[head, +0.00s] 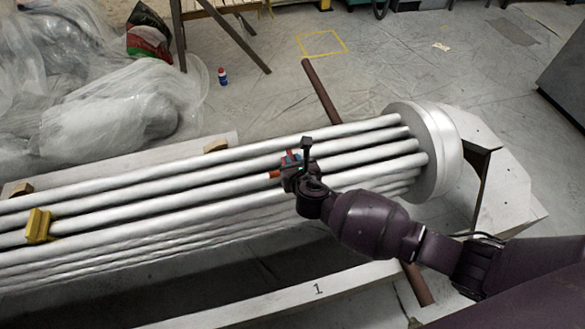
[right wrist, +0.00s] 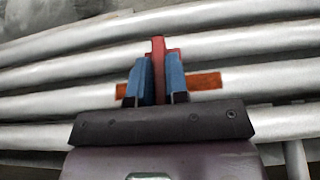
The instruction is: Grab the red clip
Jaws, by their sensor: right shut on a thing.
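The red clip (right wrist: 158,55) shows in the right wrist view between the two blue fingers of my right gripper (right wrist: 157,82). The fingers are shut on it, and it stands in front of the silver tubes. The gripper hides most of the clip there. I cannot tell whether the clip still touches the tubes. My left gripper is not in view.
The silver tubes (head: 135,187) run to a round end plate (head: 437,150) at the right. A yellow clip (head: 39,226) sits on the tubes at the left. A brown bar (head: 320,92) lies beyond the bundle. Plastic-wrapped bundles (head: 120,125) lie at the upper left.

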